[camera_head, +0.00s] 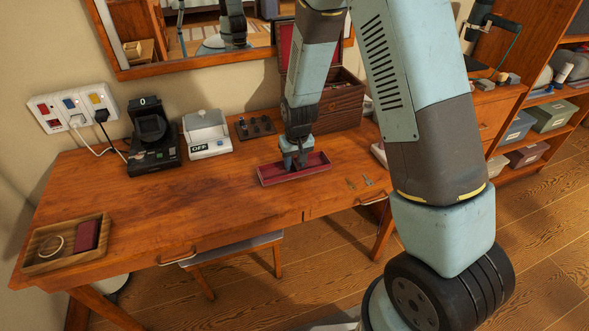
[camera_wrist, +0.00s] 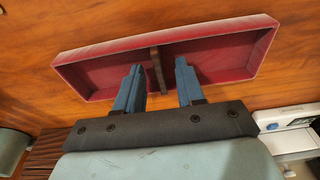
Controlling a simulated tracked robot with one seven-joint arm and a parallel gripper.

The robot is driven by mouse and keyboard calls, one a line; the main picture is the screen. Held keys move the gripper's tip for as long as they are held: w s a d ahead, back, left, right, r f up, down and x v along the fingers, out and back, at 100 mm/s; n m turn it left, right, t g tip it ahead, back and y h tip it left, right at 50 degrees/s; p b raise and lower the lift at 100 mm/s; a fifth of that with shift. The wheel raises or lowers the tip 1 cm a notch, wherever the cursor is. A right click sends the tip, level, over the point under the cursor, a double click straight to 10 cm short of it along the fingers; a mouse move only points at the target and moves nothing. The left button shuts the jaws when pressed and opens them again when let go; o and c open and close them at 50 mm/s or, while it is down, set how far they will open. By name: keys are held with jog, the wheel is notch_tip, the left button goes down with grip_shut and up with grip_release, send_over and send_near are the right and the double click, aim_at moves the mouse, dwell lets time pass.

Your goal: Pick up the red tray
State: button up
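The red tray (camera_head: 308,174) is a shallow, long rectangular tray lying on the wooden desk, below the mirror. In the wrist view the red tray (camera_wrist: 228,58) shows a thin upright brown divider (camera_wrist: 158,70) across its middle. My gripper (camera_head: 294,164) points down over the tray's middle. In the wrist view my gripper (camera_wrist: 158,72) is open, with one blue finger on each side of the divider. Gaps show between the fingers and the divider. I cannot tell whether the fingertips touch the tray floor.
A dark wooden box (camera_head: 342,106) with its lid raised stands behind the tray. A small peg stand (camera_head: 256,128), a white device (camera_head: 207,136) and a black device (camera_head: 152,140) stand left of it. The desk's left middle (camera_head: 190,200) is clear.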

grip_shut()
dwell(0.6)
